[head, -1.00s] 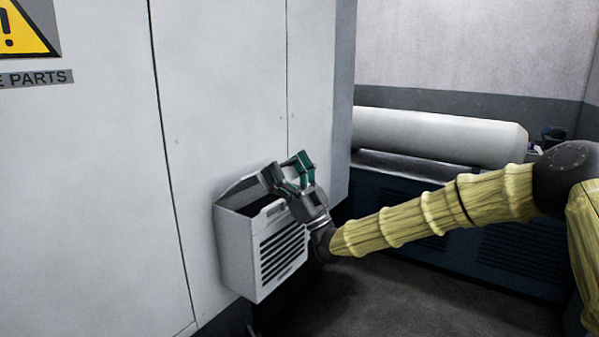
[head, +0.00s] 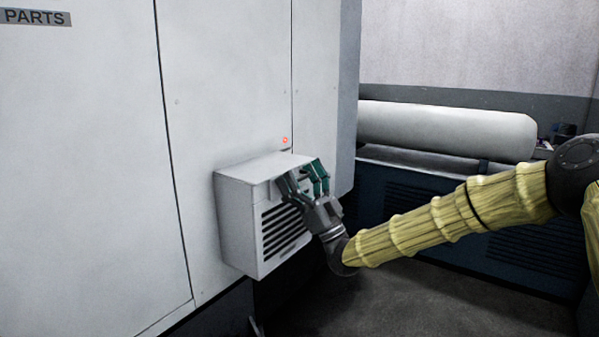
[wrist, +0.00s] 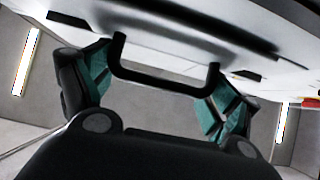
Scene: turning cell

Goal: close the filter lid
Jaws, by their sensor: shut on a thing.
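The filter box (head: 236,228) is a light grey box with dark louvres, fixed to the machine's white wall. Its lid (head: 258,168) lies flat across the top, and no opening shows beneath it. My gripper (head: 302,178) is at the lid's front right edge. In the wrist view, the black U-shaped handle (wrist: 165,84) lies between my teal-padded fingers (wrist: 160,88), and the gripper is shut on it. The handle is hidden behind the fingers in the head view.
A small red light (head: 285,140) glows on the white machine wall (head: 225,80) just above the box. A large white cylinder (head: 445,130) lies on a dark blue louvred unit (head: 400,195) at the right. Grey floor (head: 400,300) is open below my arm.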

